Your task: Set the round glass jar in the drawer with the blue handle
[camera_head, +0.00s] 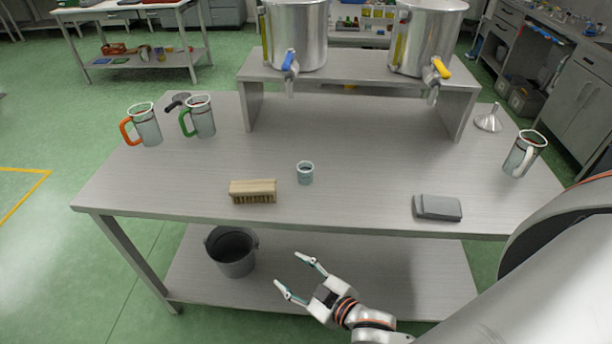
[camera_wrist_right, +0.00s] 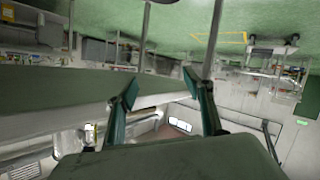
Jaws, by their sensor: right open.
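A small round glass vessel (camera_head: 305,173), the only one that looks like the round glass jar, stands upright on the steel table in the head view. My right gripper (camera_head: 293,276) is open and empty in front of the table's front edge, below and nearer than the vessel. In the right wrist view the two fingers (camera_wrist_right: 163,105) are spread with nothing between them. No drawer with a blue handle can be made out. My left gripper is not in view.
On the steel table (camera_head: 350,150) are a brush (camera_head: 253,191), grey pads (camera_head: 437,207), several handled jugs (camera_head: 203,119) and a funnel (camera_head: 489,119). Two steel tanks (camera_head: 297,35) with blue and yellow taps stand on a riser. A bucket (camera_head: 232,252) sits below. Drawers (camera_head: 507,18) stand back right.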

